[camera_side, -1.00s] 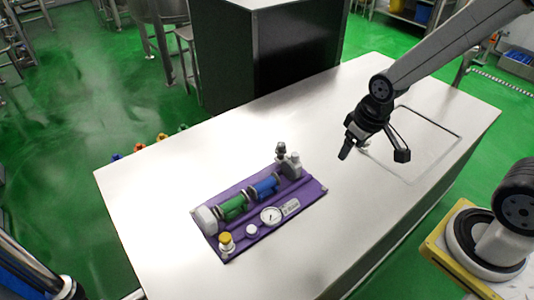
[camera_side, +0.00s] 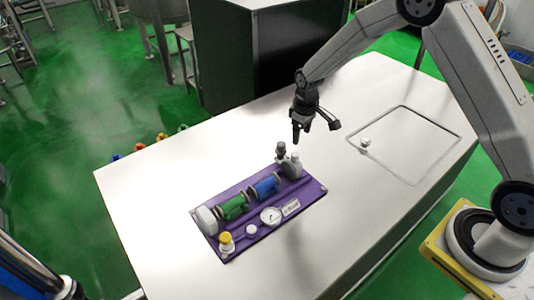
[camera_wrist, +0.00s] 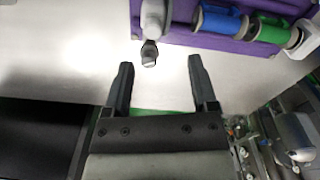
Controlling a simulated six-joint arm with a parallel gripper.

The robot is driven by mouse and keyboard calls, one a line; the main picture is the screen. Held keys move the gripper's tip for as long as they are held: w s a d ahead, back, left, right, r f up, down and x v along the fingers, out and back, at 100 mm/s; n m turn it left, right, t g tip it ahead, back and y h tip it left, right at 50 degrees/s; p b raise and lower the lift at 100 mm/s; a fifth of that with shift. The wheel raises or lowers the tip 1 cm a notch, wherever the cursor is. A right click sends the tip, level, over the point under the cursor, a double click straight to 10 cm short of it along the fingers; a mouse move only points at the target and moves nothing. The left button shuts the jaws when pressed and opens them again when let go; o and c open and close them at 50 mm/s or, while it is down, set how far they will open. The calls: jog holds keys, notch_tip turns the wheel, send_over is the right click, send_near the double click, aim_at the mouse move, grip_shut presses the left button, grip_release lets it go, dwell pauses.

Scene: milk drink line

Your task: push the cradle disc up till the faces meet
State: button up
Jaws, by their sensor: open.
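A purple board (camera_side: 310,195) on the light table carries a green cylinder (camera_side: 233,207) and a blue cylinder (camera_side: 264,186) in line, with a narrow gap between them. A white rounded end piece (camera_side: 206,219) stands left of the green one. I cannot tell which part is the cradle disc. In the wrist view the blue cylinder (camera_wrist: 218,20) and green cylinder (camera_wrist: 268,31) lie at upper right. My gripper (camera_side: 315,133) is open and empty, above the table beyond the board's right end. Its fingers (camera_wrist: 160,66) point toward the grey fitting without touching it.
The grey fitting (camera_side: 293,168) with a dark knob (camera_side: 281,150) stands upright at the board's right end, nearest my gripper. A gauge (camera_side: 271,216) and a yellow-capped part (camera_side: 226,240) sit along the front. A small white piece (camera_side: 365,142) lies right.

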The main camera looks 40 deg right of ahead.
aim_at(295, 154)
jog(key=shift+n, duration=0.3)
jog(key=w+f, duration=0.1)
jog(key=f, duration=0.1)
jog(key=w+d+f, duration=0.1)
jog(key=f, duration=0.1)
jog(key=shift+w, duration=0.35)
jog(key=shift+f, duration=3.85)
grip_shut()
